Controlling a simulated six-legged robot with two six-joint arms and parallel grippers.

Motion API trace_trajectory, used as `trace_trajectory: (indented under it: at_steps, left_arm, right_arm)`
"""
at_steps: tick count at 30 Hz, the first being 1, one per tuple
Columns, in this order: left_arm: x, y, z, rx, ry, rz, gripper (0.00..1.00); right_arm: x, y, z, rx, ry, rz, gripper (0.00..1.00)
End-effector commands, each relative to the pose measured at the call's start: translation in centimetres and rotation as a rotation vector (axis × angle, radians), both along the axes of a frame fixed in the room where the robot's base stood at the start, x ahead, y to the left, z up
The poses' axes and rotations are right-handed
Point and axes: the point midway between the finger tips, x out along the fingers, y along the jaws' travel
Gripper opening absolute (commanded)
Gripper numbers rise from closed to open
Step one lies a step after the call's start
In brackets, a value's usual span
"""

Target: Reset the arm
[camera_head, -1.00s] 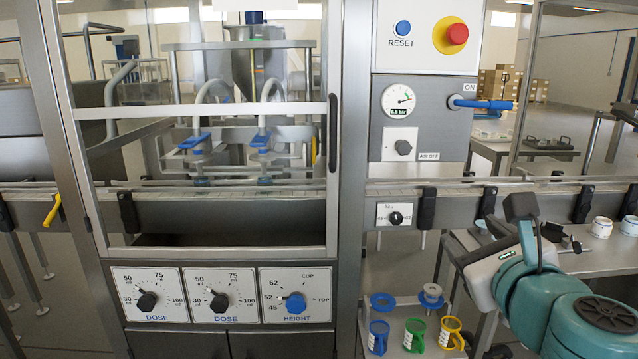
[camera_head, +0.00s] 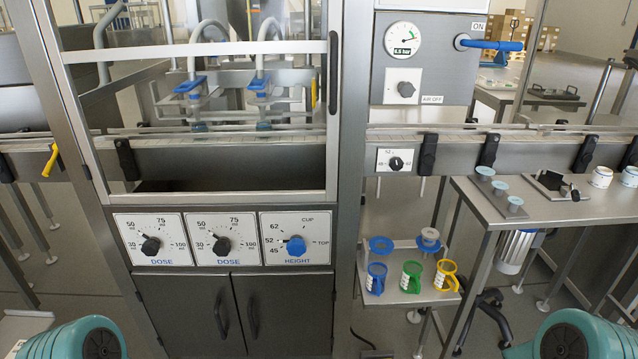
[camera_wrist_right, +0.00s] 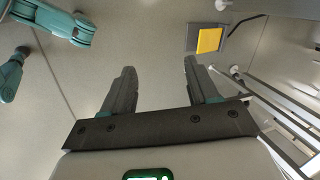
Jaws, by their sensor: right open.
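My right gripper (camera_wrist_right: 158,85) shows in the right wrist view with its two dark fingers apart and nothing between them, over bare grey floor. In the head view only a teal joint of my right arm (camera_head: 566,338) shows at the bottom right, and its gripper is out of that view. A teal joint of my left arm (camera_head: 85,342) shows at the bottom left. My left gripper cannot be made out in either view.
The filling machine's dose panel (camera_head: 149,240) and blue height knob (camera_head: 296,245) face me. A small shelf (camera_head: 400,292) holds blue, green and yellow cups. A side table (camera_head: 530,208) carries jars. A yellow pedal (camera_wrist_right: 209,40) lies on the floor.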

Motion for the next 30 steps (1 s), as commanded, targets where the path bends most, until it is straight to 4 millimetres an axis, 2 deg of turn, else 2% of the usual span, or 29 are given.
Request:
trace_trajectory:
  at_steps: [1,3,5,6,9,11,13,17,24,27,30]
  left_arm:
    - [0.0,0.0,0.0,0.000,0.000,0.000,0.00]
    - [0.0,0.0,0.0,0.000,0.000,0.000,0.00]
    - [0.0,0.0,0.0,0.000,0.000,0.000,0.00]
    - [0.0,0.0,0.0,0.000,0.000,0.000,0.00]
    - [0.0,0.0,0.0,0.000,0.000,0.000,0.00]
    - [0.0,0.0,0.0,0.000,0.000,0.000,0.00]
    - [0.0,0.0,2.9,0.000,0.001,0.000,0.00]
    - [0.0,0.0,6.4,0.000,-0.001,0.000,0.00]
    - [0.0,0.0,14.0,0.000,0.000,0.000,0.00]
    - [0.0,0.0,16.5,0.000,0.000,0.000,0.00]
    - [0.0,0.0,17.7,0.000,0.000,0.000,0.00]
  right_arm:
    - [-2.6,0.9,-1.6,0.003,0.050,0.124,0.59]
    - [-5.8,2.3,-3.1,0.015,0.090,0.325,0.59]
    - [-8.3,3.7,-3.7,0.034,0.103,0.525,0.59]
    - [-9.8,4.6,-3.7,0.045,0.091,0.680,0.59]
    - [-11.0,5.7,-3.1,0.043,0.009,1.001,0.59]
    - [-10.9,5.9,-3.0,0.023,-0.033,1.133,0.59]
    - [-10.9,5.9,-0.1,0.015,-0.042,1.156,0.59]
    - [-10.8,5.9,3.3,0.015,-0.040,1.151,0.59]
    - [-10.8,5.8,10.9,0.014,-0.040,1.148,0.59]
    - [-10.8,5.8,13.5,0.013,-0.040,1.147,0.59]
    - [-10.8,5.8,14.6,0.014,-0.039,1.147,0.59]
